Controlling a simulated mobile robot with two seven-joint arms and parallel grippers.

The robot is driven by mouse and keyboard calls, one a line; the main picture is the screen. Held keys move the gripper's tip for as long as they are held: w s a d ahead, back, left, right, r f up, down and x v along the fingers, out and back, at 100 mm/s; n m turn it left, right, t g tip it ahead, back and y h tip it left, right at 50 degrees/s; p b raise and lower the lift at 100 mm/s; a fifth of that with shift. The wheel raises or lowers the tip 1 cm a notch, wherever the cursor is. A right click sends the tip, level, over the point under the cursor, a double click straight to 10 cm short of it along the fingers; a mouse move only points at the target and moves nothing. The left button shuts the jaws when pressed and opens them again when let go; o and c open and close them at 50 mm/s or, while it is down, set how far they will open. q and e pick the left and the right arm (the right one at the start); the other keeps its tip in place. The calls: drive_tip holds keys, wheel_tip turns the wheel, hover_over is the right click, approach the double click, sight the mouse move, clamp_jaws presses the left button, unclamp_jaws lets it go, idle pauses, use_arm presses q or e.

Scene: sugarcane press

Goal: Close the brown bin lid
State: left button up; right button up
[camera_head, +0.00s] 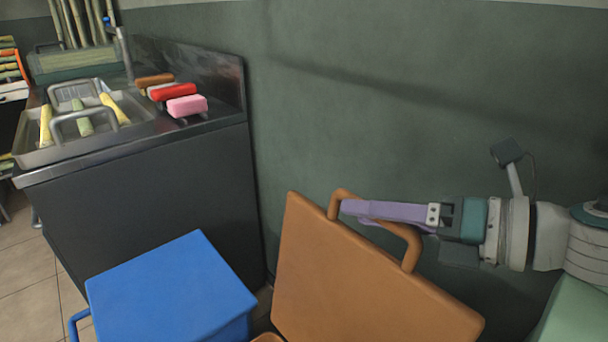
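The brown bin lid (350,285) stands raised and tilted in the lower middle, with its broad flat face towards me. A brown loop handle (412,248) sticks out from its upper edge. My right gripper (350,210) comes in from the right, and its purple fingers lie across the handle's loop. The fingertips are by the handle's left leg. The fingers overlap in this view, so I cannot tell whether they are shut on the handle. Only a small piece of the brown bin's rim (267,338) shows at the bottom edge. My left gripper is out of view.
A closed blue bin (170,290) stands left of the lid. Behind it is a dark counter (150,195) with a metal tray (38,157), a red sponge-like block (174,92) and a pink one (187,106). A green wall (400,70) rises close behind the lid.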

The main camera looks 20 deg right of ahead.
clamp_jaws()
idle(1.3)
